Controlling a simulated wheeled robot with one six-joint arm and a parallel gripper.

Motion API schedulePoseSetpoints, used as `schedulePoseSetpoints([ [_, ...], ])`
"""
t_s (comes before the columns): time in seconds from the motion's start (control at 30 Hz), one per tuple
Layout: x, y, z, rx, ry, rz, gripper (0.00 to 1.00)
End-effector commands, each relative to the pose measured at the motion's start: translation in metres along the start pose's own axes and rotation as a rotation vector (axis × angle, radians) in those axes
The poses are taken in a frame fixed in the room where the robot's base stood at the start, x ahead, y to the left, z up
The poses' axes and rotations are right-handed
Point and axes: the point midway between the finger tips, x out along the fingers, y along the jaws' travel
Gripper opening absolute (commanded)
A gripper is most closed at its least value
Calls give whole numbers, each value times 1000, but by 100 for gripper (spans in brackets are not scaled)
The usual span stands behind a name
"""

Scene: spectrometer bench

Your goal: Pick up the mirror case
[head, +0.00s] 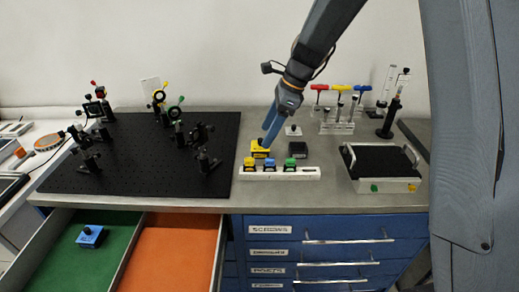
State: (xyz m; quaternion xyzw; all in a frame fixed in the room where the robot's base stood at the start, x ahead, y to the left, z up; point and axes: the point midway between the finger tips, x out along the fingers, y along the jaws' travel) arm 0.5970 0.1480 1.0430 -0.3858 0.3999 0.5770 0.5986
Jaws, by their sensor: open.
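My gripper (267,140) points down at a small yellow case (257,152) on the grey bench, behind a white strip. Its fingertips are at or just above the case; I cannot tell whether they touch it. A small dark case (299,147) lies to the right of the yellow one. A blue case (91,236) with a dark knob lies in the green section of the open drawer. No label tells me which of these is the mirror case.
The white strip (310,173) holds yellow, blue and green small blocks. A black breadboard (130,182) with optic mounts fills the left. A black-topped tray with handles (384,185) stands right. Coloured-handled tools (340,110) stand in a rack behind. The drawer (170,255) is open in front.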

Motion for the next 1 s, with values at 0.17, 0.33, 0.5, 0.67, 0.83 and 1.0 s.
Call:
schedulePoseSetpoints([
  [0.17, 18, 2, -1, 3, 0, 4, 66],
  [0.33, 41, 2, 0, 1, 0, 3, 66],
  [0.5, 52, 1, 0, 0, 0, 2, 66],
  [0.67, 53, 1, 0, -1, 0, 1, 66],
  [0.83, 53, 1, 0, -2, 0, 1, 47],
  [1.0, 53, 1, 0, -2, 0, 1, 23],
])
